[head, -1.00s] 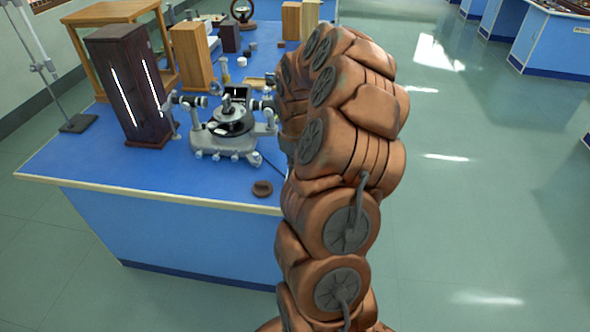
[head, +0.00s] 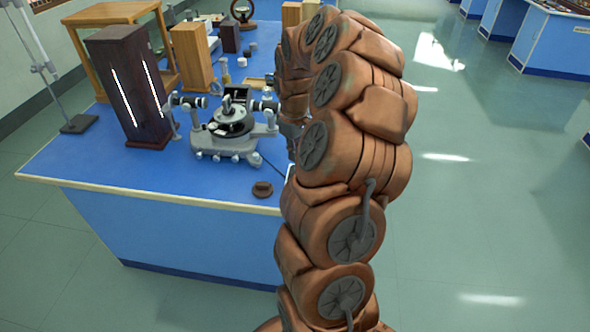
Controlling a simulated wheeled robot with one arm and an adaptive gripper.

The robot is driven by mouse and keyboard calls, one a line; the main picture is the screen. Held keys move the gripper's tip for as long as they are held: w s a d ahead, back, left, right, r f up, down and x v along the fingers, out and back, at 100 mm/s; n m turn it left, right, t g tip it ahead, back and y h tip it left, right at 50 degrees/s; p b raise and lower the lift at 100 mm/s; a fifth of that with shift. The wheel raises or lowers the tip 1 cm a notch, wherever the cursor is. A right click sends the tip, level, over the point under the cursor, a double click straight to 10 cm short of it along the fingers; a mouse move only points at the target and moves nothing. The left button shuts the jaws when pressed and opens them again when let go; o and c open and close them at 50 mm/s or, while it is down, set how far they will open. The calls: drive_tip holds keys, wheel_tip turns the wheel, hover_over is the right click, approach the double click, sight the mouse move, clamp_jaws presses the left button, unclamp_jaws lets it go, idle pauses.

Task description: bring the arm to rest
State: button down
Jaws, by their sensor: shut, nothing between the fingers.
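My copper-coloured arm rises from the bottom of the head view, bends over at the top and comes down on its left side. My gripper (head: 291,137) shows only as a small grey part at the arm's left edge, mostly hidden behind the arm links. It is shut and holds nothing. It is above the right part of the blue bench (head: 90,172), to the right of the grey spectrometer (head: 228,133). Its fingertips cannot be made out.
A dark lamp housing (head: 125,85) with bright slits stands left of the spectrometer. A small dark round piece (head: 262,189) lies near the bench's front edge. Wooden blocks (head: 192,58) and a wooden frame stand behind. Open floor (head: 480,200) lies to the right.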

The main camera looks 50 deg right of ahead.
drive_tip(key=shift+r, duration=0.45)
drive_tip(key=s+a+r+n, duration=0.1)
drive_tip(key=s+a+r, duration=0.15)
drive_tip(key=a, duration=0.75)
drive_tip(key=s+a+r, duration=0.2)
drive_tip(key=a+r, duration=0.2)
drive_tip(key=a, duration=0.6)
drive_tip(key=s+a+m+g, duration=0.1)
drive_tip(key=s+a, duration=0.5)
drive_tip(key=s, duration=0.3)
drive_tip(key=s+a+m, duration=0.1)
drive_tip(key=s+a, duration=0.5)
drive_tip(key=s, duration=0.4)
drive_tip(key=shift+a+f+g, duration=0.25)
drive_tip(key=shift+f+g, duration=0.1)
drive_tip(key=shift+g, duration=0.05)
drive_tip(key=shift+s, duration=0.1)
